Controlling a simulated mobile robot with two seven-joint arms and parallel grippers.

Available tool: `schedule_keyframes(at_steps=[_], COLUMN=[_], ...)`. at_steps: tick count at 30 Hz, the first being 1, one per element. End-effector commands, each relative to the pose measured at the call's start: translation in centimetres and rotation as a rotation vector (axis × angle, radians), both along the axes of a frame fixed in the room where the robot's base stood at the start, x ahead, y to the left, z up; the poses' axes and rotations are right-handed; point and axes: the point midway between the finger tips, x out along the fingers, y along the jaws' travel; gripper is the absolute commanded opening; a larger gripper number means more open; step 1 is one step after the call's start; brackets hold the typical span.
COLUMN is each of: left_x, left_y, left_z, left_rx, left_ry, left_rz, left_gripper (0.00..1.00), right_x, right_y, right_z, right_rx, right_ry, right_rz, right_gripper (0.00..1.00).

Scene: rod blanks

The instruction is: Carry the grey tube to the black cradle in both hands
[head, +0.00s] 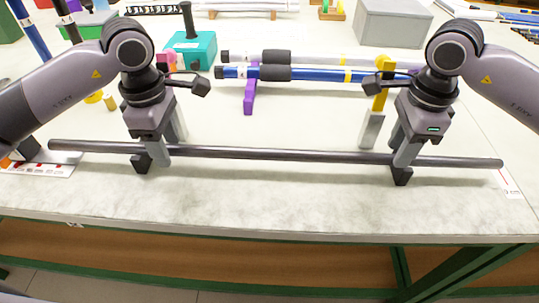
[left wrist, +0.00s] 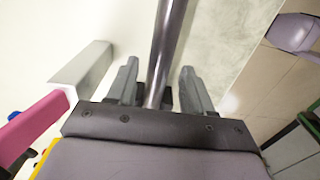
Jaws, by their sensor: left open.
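The grey tube (head: 280,153) is long and lies level from left to right near the front of the table. My left gripper (head: 150,158) is open around its left part. The left wrist view shows the tube (left wrist: 165,45) running between the two separated fingers (left wrist: 157,88). My right gripper (head: 403,165) is at the tube's right part; its finger gap is hidden. Dark blocks show below the tube at both grippers; I cannot tell whether they are fingertips or supports. I cannot pick out the black cradle with certainty.
A blue tube (head: 325,75) and a pale tube (head: 330,57) lie behind, near a purple stand (head: 250,92) and a yellow post (head: 381,92). A teal box (head: 200,48) and grey box (head: 392,22) stand farther back. The table's front strip (head: 280,205) is clear.

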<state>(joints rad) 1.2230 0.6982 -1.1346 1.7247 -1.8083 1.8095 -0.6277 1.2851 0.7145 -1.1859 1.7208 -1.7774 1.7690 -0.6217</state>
Motion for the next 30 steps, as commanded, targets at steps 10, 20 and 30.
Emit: schedule_keyframes(at_steps=[10, 20, 30], left_x=[0.1, -0.1, -0.2], left_y=[0.0, 0.0, 0.1], left_z=[1.8, 6.6, 8.0], left_rx=[-0.001, -0.001, -0.002], left_ry=[-0.005, -0.004, -0.002], left_rz=[0.001, -0.001, 0.0], left_gripper=[0.51, 0.51, 0.51], right_x=[-0.9, -0.9, -0.8], right_y=[0.3, 0.4, 0.4], right_z=[-1.6, -1.6, -0.2], right_rx=[-0.006, -0.005, -0.005], right_ry=[0.041, 0.041, 0.032], right_rz=[0.013, 0.014, 0.014], right_gripper=[0.49, 0.49, 0.49])
